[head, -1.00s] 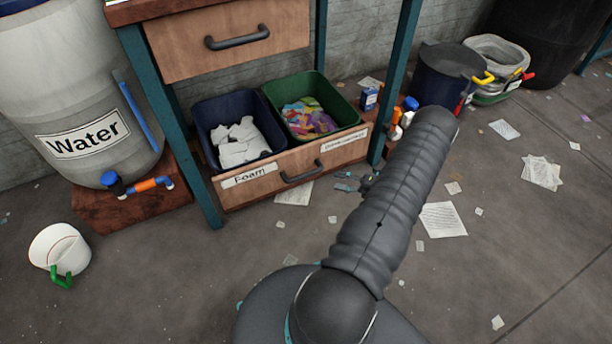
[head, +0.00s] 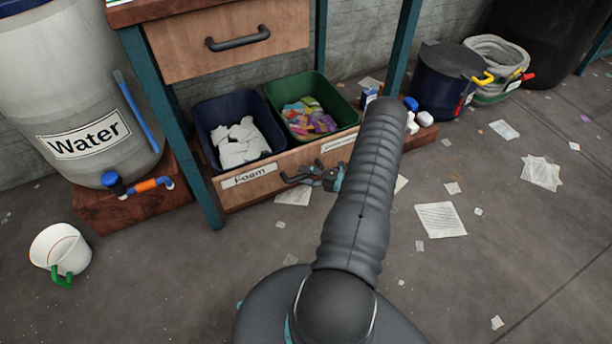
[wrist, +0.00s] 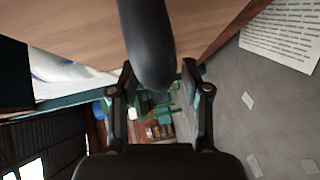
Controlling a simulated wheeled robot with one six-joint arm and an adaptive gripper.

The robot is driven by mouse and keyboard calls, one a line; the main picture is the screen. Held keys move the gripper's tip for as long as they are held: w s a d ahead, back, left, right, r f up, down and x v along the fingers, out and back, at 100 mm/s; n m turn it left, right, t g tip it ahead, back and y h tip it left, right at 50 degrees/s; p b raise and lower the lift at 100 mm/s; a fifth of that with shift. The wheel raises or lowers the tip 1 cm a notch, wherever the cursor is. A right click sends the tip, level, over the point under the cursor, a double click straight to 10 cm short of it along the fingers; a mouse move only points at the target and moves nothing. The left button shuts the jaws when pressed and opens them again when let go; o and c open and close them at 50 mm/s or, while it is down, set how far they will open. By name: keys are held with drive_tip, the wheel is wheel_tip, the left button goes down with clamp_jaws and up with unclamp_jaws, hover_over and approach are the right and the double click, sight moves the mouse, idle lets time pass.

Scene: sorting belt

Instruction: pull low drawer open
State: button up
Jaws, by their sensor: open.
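The low drawer (head: 262,190) is a wooden front under the workbench, with a "Foam" label at its left and another label at its right, partly hidden by my arm. Its dark handle (head: 290,179) is in the middle of the front. My gripper (head: 312,174) is open at the right end of this handle, low over the floor. In the wrist view, the handle (wrist: 148,40) comes down from the top, and its end lies between the spread fingertips of my gripper (wrist: 157,75). I cannot tell whether the fingers touch it.
A blue bin (head: 205,110) of white pieces and a green bin (head: 345,112) of coloured pieces stand in the low drawer. An upper drawer (head: 230,60) is above. The water barrel (head: 60,100) and white bucket (head: 45,245) are at left. Papers (head: 440,220) lie on the floor.

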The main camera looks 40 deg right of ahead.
clamp_jaws()
